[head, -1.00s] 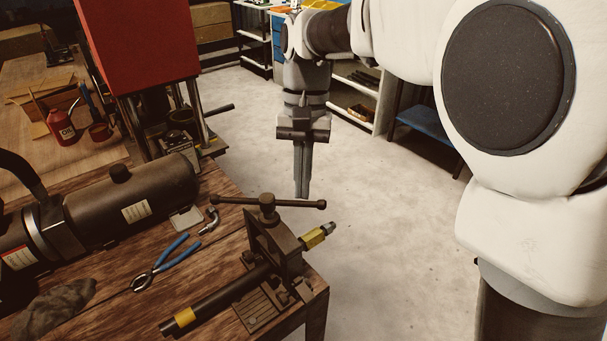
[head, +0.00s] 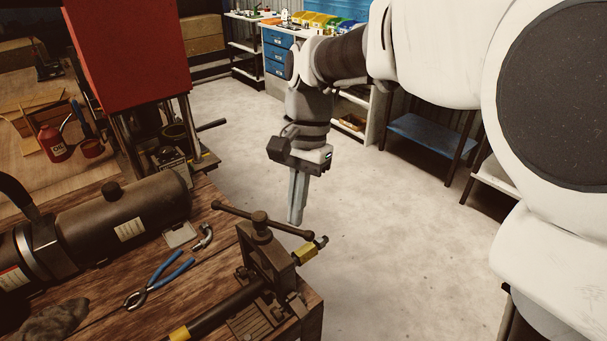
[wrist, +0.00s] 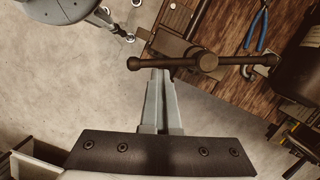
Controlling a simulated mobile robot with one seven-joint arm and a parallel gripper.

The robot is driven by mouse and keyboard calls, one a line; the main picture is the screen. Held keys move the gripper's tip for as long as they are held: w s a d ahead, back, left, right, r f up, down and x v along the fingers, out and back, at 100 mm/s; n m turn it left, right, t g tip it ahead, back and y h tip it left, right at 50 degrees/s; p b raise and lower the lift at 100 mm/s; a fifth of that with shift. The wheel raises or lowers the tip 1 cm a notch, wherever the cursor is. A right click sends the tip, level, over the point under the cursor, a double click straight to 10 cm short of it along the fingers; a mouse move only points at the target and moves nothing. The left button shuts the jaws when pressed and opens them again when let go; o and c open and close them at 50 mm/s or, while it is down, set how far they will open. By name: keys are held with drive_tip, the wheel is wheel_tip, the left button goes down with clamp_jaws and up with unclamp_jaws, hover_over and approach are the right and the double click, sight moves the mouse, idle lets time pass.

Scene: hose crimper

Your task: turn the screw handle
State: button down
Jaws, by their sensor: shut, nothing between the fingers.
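The dark screw handle (head: 237,212) is a bar with knobbed ends on top of the crimping clamp (head: 255,245) at the bench's corner. In the head view its right end lies nearer to me than its left. My gripper (head: 295,221) points down with its fingers shut and empty, at the far side of the bar's right half. In the wrist view the bar (wrist: 235,61) crosses just past the fingertips (wrist: 160,72), close to its left end. I cannot tell whether they touch. A hose (head: 225,308) with yellow bands runs through the clamp.
On the wooden bench lie blue-handled pliers (head: 165,277), an elbow fitting (head: 203,237) and a dark cylinder (head: 130,215). A red press (head: 125,50) stands behind. Grey floor (head: 390,240) is open to the right, with a blue-shelved rack (head: 425,133) beyond.

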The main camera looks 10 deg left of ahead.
drive_tip(key=shift+s+a, duration=0.1)
drive_tip(key=shift+s, duration=0.45)
drive_tip(key=shift+s+f, duration=0.15)
